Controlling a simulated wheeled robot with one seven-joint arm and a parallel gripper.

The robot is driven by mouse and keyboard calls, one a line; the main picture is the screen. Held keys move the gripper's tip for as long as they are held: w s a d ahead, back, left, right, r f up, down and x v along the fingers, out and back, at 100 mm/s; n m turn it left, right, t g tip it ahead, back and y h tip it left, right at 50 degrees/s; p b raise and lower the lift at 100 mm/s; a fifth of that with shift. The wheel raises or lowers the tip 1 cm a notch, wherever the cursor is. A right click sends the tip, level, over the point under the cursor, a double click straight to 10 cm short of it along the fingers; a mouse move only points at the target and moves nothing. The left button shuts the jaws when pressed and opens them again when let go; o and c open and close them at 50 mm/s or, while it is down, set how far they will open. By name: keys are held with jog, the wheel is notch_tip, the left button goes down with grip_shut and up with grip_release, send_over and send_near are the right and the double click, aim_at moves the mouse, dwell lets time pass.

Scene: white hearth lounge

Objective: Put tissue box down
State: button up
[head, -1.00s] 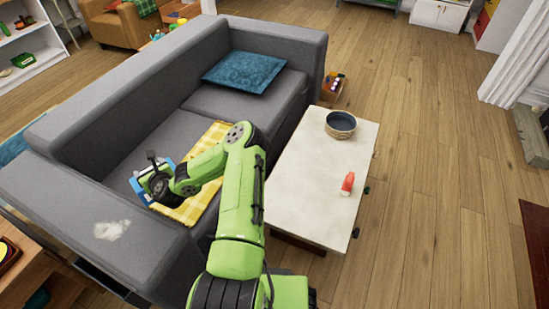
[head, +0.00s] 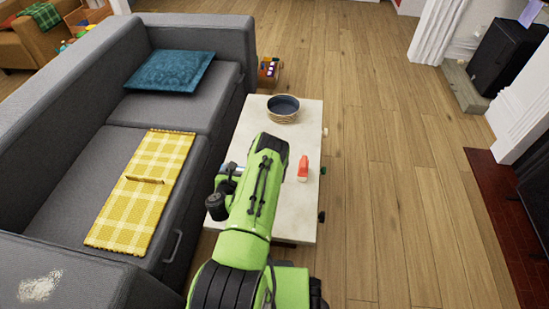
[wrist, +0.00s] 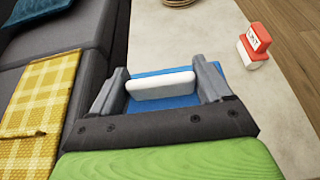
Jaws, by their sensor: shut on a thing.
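The tissue box is blue with a white piece on top. In the wrist view the tissue box (wrist: 143,104) sits between the two grey fingers of my gripper (wrist: 162,84), which is shut on it. In the head view my arm hides most of the box and gripper, at the left side of the pale coffee table (head: 306,208). The table top also shows in the wrist view (wrist: 195,35), beyond and beside the box. I cannot tell whether the box touches it.
A woven bowl (head: 283,108) stands at the table's far end. A red-and-white item (head: 303,170) sits near its right edge. The grey sofa (head: 75,150) at left holds a yellow checked cloth (head: 150,205) and a blue cushion (head: 168,71). Bare table top lies between bowl and box.

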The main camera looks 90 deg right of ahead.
notch_tip(320, 180, down, 10)
jog(key=b, duration=0.3)
jog(key=shift+a+r+b, duration=0.1)
jog(key=shift+r+b, duration=0.1)
jog(key=shift+b, duration=0.2)
jog(key=shift+w+r, duration=0.1)
jog(key=shift+r, duration=0.05)
jog(key=o, duration=1.4)
